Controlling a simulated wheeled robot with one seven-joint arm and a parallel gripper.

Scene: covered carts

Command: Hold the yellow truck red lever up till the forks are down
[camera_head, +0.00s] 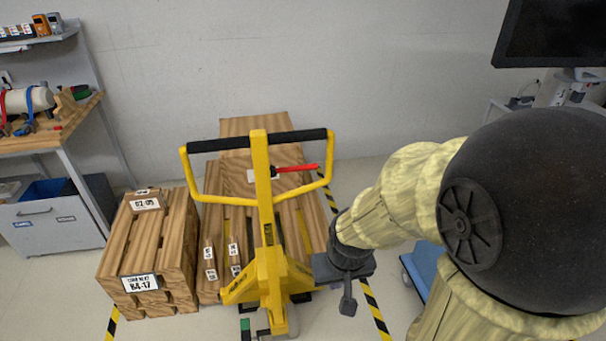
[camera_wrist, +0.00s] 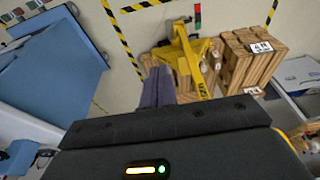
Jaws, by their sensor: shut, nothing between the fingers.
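The yellow truck (camera_head: 268,270) stands in the middle of the head view, its looped handle with a black grip bar upright toward me. Its red lever (camera_head: 297,168) sticks out to the right from the top of the handle shaft, below the black bar. My gripper (camera_head: 347,303) is shut and empty, to the right of the handle and lower than the lever, not touching the truck. In the wrist view my shut fingers (camera_wrist: 158,88) point toward the yellow truck (camera_wrist: 184,52). The lever is not clear there. The forks are hidden, so their height cannot be told.
Wooden crates stand behind the truck, with a stack of labelled slatted wood (camera_head: 150,250) on its left. A workbench (camera_head: 60,130) is at far left and a monitor (camera_head: 555,35) at upper right. A blue-topped cart (camera_head: 420,268) is partly behind my arm. Striped tape marks the floor.

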